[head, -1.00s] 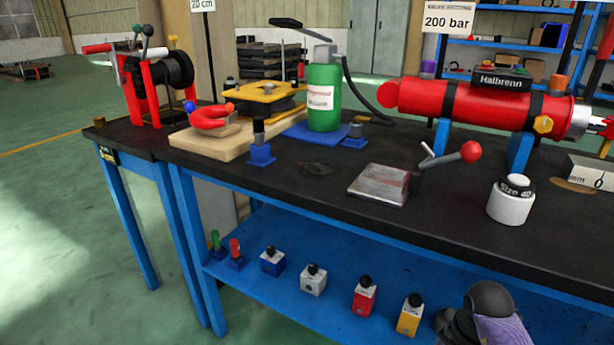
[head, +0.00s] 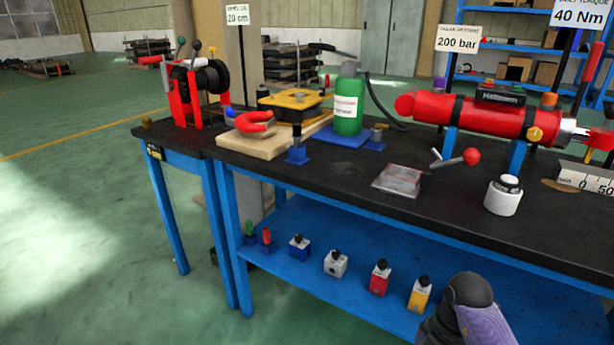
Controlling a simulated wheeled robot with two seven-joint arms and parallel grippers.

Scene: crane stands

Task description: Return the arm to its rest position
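One of my arms shows as a dark rounded link with a purple-grey part (head: 474,308) at the bottom right of the head view, in front of the blue lower shelf. Which arm it belongs to is not clear. No gripper fingers of either arm are in view. Whether anything is held cannot be seen.
A black-topped workbench (head: 330,180) with blue legs bears a red winch (head: 195,92), a green bottle (head: 348,105), a red cylinder (head: 470,115) and a white pot (head: 503,195). Several small blocks stand on the blue lower shelf (head: 300,285). Green floor at the left is clear.

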